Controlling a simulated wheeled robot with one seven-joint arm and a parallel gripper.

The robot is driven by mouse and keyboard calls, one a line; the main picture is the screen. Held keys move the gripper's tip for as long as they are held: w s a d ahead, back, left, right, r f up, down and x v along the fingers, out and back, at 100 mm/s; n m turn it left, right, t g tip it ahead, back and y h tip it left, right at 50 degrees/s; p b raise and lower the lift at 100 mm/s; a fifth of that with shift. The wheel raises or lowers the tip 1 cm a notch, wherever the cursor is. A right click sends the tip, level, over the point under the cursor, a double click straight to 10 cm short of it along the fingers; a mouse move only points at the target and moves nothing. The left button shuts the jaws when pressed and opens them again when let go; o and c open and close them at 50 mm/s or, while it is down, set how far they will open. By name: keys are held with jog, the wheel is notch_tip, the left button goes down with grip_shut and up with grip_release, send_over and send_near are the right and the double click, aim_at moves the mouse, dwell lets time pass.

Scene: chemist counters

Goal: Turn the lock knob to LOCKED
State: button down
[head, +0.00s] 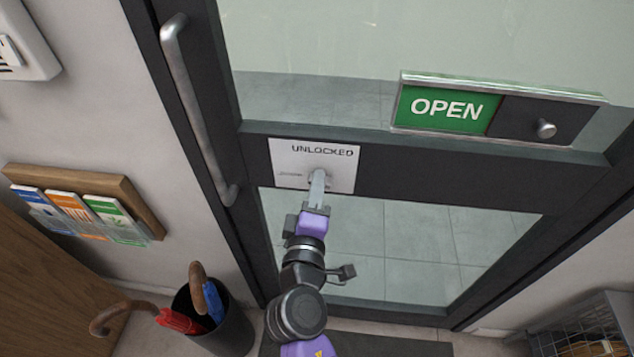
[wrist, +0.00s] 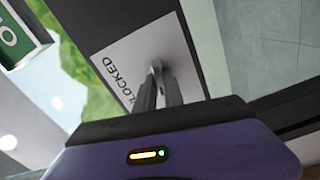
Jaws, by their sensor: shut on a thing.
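The lock plate (head: 343,178) is a white square on the dark middle rail of the glass door, with the word UNLOCKED along its top. The lock knob (wrist: 156,66) is at the plate's centre and mostly hidden behind my fingers. My gripper (head: 318,174) reaches up to the plate from below and is shut on the knob. In the wrist view, my two grey fingers (wrist: 160,88) close together at the knob, and the plate (wrist: 137,58) shows part of its lettering, "LOCKED". The knob's exact angle is hard to tell.
A green OPEN sign (head: 446,107) with a small round knob (head: 545,128) is on the door to the right. A long metal door handle (head: 197,115) is on the left. A leaflet rack (head: 84,207) hangs on the wall, above an umbrella bin (head: 227,318).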

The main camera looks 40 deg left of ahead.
jog(key=shift+n+p, duration=0.3)
jog(key=shift+n, duration=0.8)
jog(key=shift+a, duration=0.1)
jog(key=c, duration=1.4)
grip_release()
jog(key=shift+c, duration=0.2)
jog(key=v, duration=0.8)
jog(key=shift+b, duration=0.4)
jog(key=shift+a, duration=0.15)
